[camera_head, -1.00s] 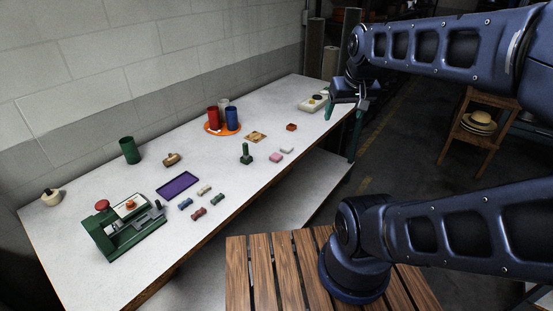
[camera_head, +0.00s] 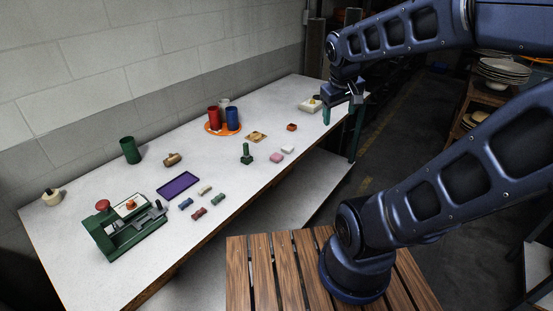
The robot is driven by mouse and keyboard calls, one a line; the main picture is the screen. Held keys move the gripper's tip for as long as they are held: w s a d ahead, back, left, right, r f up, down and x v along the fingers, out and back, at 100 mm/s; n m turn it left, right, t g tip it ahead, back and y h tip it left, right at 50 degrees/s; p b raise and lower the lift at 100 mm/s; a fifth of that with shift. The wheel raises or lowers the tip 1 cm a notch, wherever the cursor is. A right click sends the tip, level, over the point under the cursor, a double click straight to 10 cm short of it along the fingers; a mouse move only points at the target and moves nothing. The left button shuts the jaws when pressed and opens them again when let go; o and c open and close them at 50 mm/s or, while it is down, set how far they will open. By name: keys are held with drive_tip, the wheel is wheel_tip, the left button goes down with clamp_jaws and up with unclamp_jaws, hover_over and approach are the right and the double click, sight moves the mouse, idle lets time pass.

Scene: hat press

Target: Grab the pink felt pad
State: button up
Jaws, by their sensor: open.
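The pink felt pad (camera_head: 276,157) is a small pink block lying flat on the white table. It lies just right of a green stamp-like tool with an upright handle (camera_head: 246,154) and just left of a white pad (camera_head: 288,149). My gripper (camera_head: 341,110) is open and empty at the table's far right end, pointing down. It is well apart from the pink pad, beyond it and to the right. Part of the gripper covers the table's far corner.
A green press (camera_head: 124,232) stands at the near left, with a purple tray (camera_head: 178,186) and several small coloured blocks beside it. An orange round tray (camera_head: 209,130) holds cups. A red block (camera_head: 292,127) and a pale box (camera_head: 309,107) lie toward my gripper.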

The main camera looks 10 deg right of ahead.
drive_tip(key=w+a+f+n+h, duration=0.2)
drive_tip(key=w+f+n, duration=0.35)
drive_tip(key=w, duration=0.25)
drive_tip(key=n+t+h, duration=0.3)
drive_tip(key=n, duration=1.5)
approach(276, 156)
drive_tip(key=x, duration=0.8)
drive_tip(key=shift+w+d+f, duration=0.25)
drive_tip(key=c, duration=1.1)
